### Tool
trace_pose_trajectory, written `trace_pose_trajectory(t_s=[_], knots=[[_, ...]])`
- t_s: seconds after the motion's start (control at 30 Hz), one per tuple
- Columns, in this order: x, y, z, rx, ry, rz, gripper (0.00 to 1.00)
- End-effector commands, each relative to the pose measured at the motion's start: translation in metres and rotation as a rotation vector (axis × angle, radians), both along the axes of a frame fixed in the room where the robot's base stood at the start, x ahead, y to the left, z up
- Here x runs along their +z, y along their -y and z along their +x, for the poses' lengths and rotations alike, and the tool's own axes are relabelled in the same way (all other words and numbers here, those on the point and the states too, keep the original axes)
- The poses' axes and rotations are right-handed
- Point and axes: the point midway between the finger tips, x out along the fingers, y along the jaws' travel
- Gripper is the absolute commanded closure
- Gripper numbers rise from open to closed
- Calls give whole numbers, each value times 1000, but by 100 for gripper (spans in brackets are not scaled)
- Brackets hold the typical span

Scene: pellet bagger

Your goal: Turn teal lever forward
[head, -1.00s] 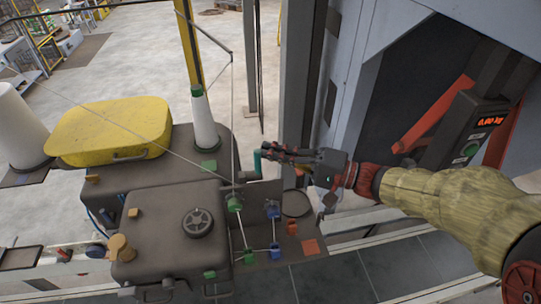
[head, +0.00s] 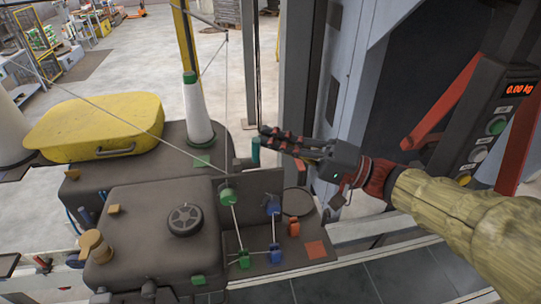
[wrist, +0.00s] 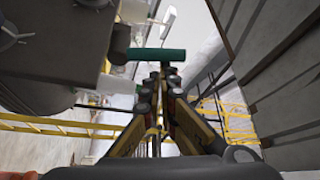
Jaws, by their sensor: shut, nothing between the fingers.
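The teal lever (head: 255,152) stands upright at the rear right of the dark machine in the head view. In the wrist view the teal lever (wrist: 156,55) lies across the picture, just beyond my fingertips, joined at its left to a dark round hub (wrist: 119,44). My gripper (head: 266,136) is shut and empty. Its fingertips are at the height of the lever's top and slightly to its right in the head view. In the wrist view my gripper (wrist: 160,76) points at the lever's right part. I cannot tell whether the tips touch it.
A white thread cone (head: 197,112) and a yellow case (head: 95,127) stand left of the lever. A grey post (head: 310,70) rises close behind my gripper. A scale display (head: 519,89) is at right.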

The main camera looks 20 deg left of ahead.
Motion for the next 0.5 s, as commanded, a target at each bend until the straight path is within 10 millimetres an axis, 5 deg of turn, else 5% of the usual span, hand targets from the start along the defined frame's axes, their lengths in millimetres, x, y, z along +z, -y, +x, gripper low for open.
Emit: trace_pose_trajectory(t_s=[0.5], knots=[[-8, 7, -13, 1, 234, 130, 100]])
